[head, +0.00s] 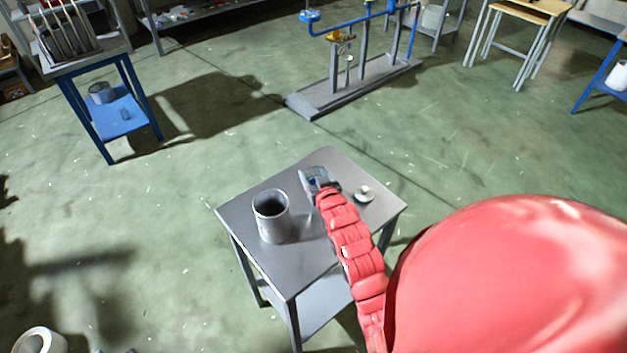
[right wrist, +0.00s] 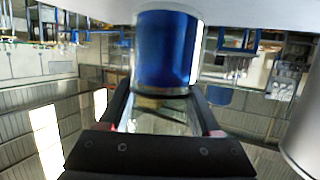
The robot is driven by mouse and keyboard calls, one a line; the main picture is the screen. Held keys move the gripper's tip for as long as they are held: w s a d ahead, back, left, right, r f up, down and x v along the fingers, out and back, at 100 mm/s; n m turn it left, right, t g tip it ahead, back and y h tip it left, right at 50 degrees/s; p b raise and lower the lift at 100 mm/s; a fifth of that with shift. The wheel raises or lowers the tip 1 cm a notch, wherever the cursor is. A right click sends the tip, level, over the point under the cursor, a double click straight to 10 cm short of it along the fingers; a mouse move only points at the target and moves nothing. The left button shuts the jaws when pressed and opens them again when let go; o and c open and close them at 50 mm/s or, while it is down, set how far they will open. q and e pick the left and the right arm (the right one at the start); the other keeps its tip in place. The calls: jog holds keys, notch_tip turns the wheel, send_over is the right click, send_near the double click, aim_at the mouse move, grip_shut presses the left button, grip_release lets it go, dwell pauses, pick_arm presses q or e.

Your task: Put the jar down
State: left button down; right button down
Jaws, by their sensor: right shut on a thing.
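A clear glass jar (head: 314,176) with something blue in it is near the far edge of a small metal table (head: 300,271). My right gripper (head: 327,188) reaches it from the near side and is shut on it. In the right wrist view the deep blue jar (right wrist: 167,50) is between the two dark fingers of my right gripper (right wrist: 163,98). I cannot tell whether the jar's base touches the tabletop. My red right arm hides part of the table. My left gripper is not in view.
An open grey metal cylinder (head: 271,218) stands left of the jar on the table. A small pale dish (head: 364,194) lies to the right. The near tabletop is mostly bare. A blue stand (head: 127,113) and a pipe rig (head: 349,88) are farther away on the floor.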

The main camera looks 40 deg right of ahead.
notch_tip(320, 180, down, 2)
jog(key=shift+f+p, duration=0.15)
jog(key=shift+p, duration=0.2)
jog(key=shift+f, duration=0.3)
jog(key=shift+f, duration=0.2)
jog(key=shift+c, duration=0.5)
grip_release()
jog(key=shift+r, duration=0.1)
